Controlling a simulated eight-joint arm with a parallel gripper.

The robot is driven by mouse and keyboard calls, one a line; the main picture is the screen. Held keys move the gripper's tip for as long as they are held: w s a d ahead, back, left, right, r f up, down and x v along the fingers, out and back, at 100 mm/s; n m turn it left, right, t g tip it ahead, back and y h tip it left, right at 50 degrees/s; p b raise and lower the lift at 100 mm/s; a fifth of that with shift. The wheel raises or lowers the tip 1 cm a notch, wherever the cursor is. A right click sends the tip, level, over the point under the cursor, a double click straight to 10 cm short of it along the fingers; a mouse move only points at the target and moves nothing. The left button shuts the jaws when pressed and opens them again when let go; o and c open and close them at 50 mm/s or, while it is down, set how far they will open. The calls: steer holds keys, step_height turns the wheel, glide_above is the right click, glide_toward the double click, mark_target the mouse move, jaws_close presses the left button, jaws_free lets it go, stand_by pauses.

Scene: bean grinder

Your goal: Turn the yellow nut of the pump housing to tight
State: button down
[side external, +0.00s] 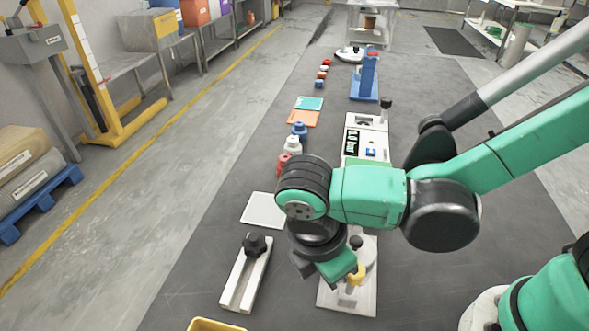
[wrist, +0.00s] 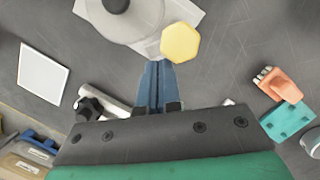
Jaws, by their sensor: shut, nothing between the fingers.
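The yellow nut (wrist: 181,42) is a hexagon seen from above in the wrist view, at the edge of the round grey pump housing (wrist: 118,18). The nut also shows in the side view (side external: 357,274), partly covered, above the housing's light base plate (side external: 362,300). My gripper (wrist: 155,66) has its two blue fingers pressed together with nothing between them. Its tips appear just below and left of the nut in the wrist view. I cannot tell whether they touch it or at what height they are. In the side view the fingertips are hidden or hard to make out.
A light slotted rail with a black knob (side external: 256,246) lies left of the housing. A white flat plate (side external: 263,210) lies behind the rail. A yellow tray edge (side external: 214,324) shows in front. A white device with a display (side external: 352,140) stands farther back. Dark table is bare left of the rail.

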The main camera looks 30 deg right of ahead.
steer(key=shift+w+d+m+g, duration=0.15)
steer(key=shift+m+g, duration=0.05)
steer(key=shift+m, duration=0.5)
steer(key=shift+w+d+m+g, duration=0.1)
steer(key=shift+d+m+g, duration=0.1)
steer(key=shift+m, duration=0.5)
stand_by(0.7)
steer(key=shift+w+d, duration=0.1)
steer(key=shift+w, duration=0.05)
stand_by(2.3)
